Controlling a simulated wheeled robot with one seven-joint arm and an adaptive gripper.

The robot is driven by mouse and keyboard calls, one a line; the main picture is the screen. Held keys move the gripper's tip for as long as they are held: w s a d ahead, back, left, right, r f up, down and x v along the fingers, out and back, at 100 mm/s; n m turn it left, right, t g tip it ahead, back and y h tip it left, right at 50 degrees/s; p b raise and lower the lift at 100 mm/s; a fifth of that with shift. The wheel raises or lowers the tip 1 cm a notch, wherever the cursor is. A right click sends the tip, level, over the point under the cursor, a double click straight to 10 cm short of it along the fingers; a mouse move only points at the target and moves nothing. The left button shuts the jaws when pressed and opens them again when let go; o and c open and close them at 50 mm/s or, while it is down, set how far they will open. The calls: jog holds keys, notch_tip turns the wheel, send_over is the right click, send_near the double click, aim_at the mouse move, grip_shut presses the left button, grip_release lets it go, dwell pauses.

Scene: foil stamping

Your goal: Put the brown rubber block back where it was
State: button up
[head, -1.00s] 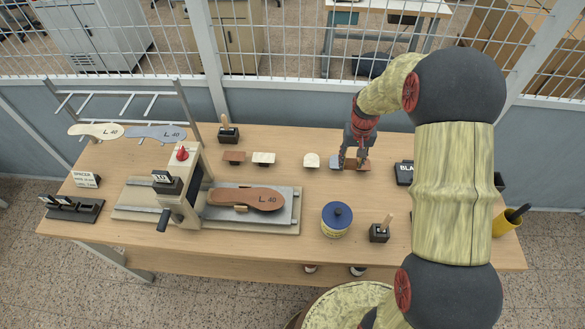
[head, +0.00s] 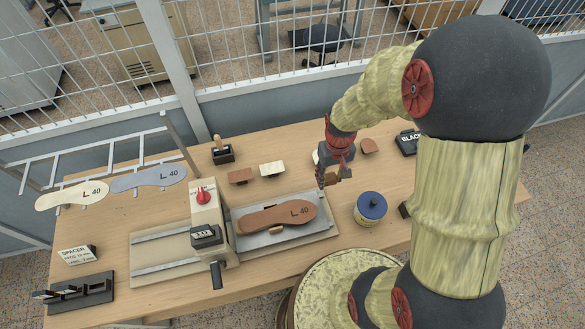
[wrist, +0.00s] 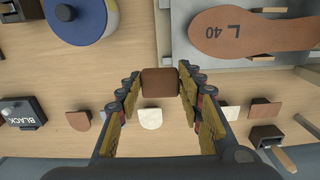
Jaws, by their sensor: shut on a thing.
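My gripper (head: 324,182) is shut on a brown rubber block (head: 332,178), holding it over the table at the right end of the press bed. In the wrist view the block (wrist: 159,82) sits between the two fingertips (wrist: 159,80), its broad face visible. Behind it is a row of blocks: a brown one (head: 240,176) and a cream one (head: 272,169) at left, a rounded cream one (head: 317,157) partly hidden by my gripper, and another brown one (head: 369,146) at right. The wrist view also shows the rounded cream block (wrist: 150,118) clearly.
A brown sole (head: 278,215) marked L 40 lies on the press bed (head: 165,260), left of my gripper. A blue-lidded pot (head: 371,208) stands close to its right. A black box (head: 408,141) and a stamp (head: 222,152) stand farther back. Wire mesh fencing rises behind the table.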

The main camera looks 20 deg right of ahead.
jog(key=shift+s+a+f, duration=0.1)
jog(key=shift+a, duration=0.05)
jog(key=shift+w, duration=0.2)
jog(key=w+a+f, duration=0.3)
jog(key=w+f, duration=0.1)
jog(key=w, duration=0.4)
send_over(300, 174)
jog(key=f, duration=0.3)
jog(key=s+f, duration=0.1)
jog(key=f, duration=0.1)
jog(key=shift+d+p, duration=0.2)
jog(key=shift+p, duration=0.1)
jog(key=shift+w+a+f, duration=0.2)
jog(key=shift+w+f, duration=0.25)
jog(key=shift+f, duration=1.55)
jog(key=shift+f, duration=0.2)
jog(key=o, duration=1.1)
